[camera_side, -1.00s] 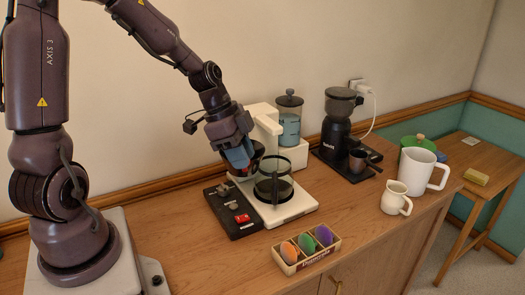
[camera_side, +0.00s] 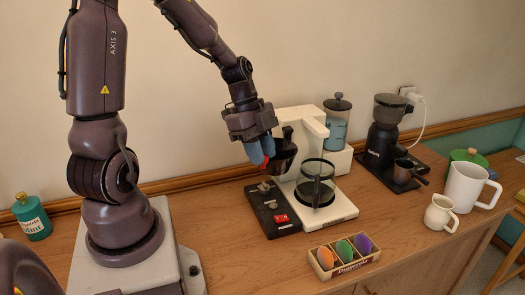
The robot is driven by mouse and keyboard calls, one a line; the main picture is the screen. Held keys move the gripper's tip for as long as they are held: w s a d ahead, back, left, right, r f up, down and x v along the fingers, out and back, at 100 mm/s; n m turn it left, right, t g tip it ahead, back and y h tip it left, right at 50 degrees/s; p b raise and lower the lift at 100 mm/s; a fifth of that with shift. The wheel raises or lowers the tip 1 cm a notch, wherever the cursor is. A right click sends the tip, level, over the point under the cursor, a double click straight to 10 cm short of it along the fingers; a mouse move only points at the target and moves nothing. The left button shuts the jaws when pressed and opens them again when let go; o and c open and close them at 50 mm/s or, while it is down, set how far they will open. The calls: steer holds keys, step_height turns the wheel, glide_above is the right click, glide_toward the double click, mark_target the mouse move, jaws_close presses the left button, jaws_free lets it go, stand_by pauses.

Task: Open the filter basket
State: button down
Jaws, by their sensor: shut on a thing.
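The white coffee maker (camera_side: 309,120) stands on the counter, with its glass carafe (camera_side: 316,188) on the base plate. The dark filter basket (camera_side: 285,152) juts out to the left of the coffee maker's upper part, above and left of the carafe. My gripper (camera_side: 262,153), with blue fingers, is shut at the basket's left side. The fingers hide the exact part of the basket they hold.
A dark panel (camera_side: 272,211) with a red piece lies left of the base. A box of coloured eggs (camera_side: 344,257) is in front. A blue canister (camera_side: 336,125) and black grinder (camera_side: 386,135) stand behind right. A white jug (camera_side: 466,187) and creamer (camera_side: 440,214) are at right.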

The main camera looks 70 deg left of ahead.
steer(key=c, duration=0.9)
jaws_free()
steer(key=shift+c, duration=0.2)
steer(key=v, duration=1.3)
